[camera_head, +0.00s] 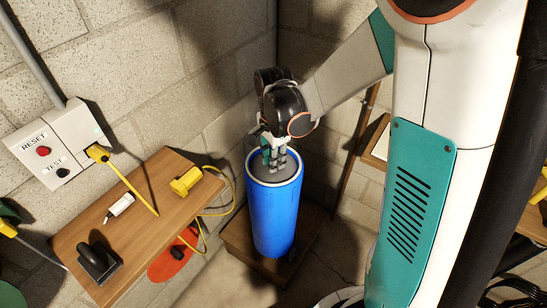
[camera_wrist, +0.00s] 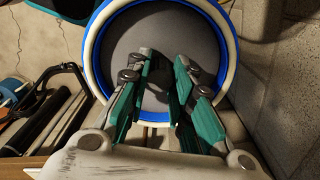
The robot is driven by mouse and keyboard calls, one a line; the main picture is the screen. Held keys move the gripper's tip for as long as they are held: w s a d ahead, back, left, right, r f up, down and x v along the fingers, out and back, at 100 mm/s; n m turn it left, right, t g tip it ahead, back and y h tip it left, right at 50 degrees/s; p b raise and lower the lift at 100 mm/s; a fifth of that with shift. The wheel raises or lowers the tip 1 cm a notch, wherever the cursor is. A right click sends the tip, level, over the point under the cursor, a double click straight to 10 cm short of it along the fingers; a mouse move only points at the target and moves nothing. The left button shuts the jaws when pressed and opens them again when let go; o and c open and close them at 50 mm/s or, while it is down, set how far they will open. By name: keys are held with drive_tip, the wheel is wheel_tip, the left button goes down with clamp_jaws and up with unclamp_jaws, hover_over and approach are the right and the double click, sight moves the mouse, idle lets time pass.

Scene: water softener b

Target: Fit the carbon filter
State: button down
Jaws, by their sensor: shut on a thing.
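A blue upright cylinder (camera_head: 272,220) with a pale rim stands on a low wooden platform near the wall corner. A dark grey round piece (camera_head: 287,172), which looks like the carbon filter, lies within its rim. In the wrist view the grey piece (camera_wrist: 120,45) shows inside the blue and white ring (camera_wrist: 90,62). My gripper (camera_head: 273,162) points down over it. In the wrist view its green fingers (camera_wrist: 158,84) close around a dark knob-like part at the grey piece's middle. The fingers hide most of that part. How deep the piece sits is hidden.
A wooden shelf (camera_head: 135,225) at the left bears a yellow plug (camera_head: 186,181), a small white bottle (camera_head: 119,207) and a black device (camera_head: 98,262). A yellow cable hangs between shelf and cylinder. A reset/test box (camera_head: 55,145) is on the wall. Block walls stand close behind the cylinder.

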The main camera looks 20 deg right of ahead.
drive_tip(key=shift+f+b, duration=0.6)
drive_tip(key=shift+f, duration=0.5)
drive_tip(key=c, duration=1.3)
unclamp_jaws()
drive_tip(key=shift+c, duration=0.2)
wheel_tip(320, 180, up, 12)
drive_tip(key=s+r+n+t, duration=0.2)
drive_tip(key=s+n+t, duration=0.1)
drive_tip(key=s+n, duration=0.4)
drive_tip(key=s+r+n+t, duration=0.3)
drive_tip(key=s+n+t, duration=0.1)
drive_tip(key=s+n, duration=0.4)
drive_tip(key=shift+n, duration=0.3)
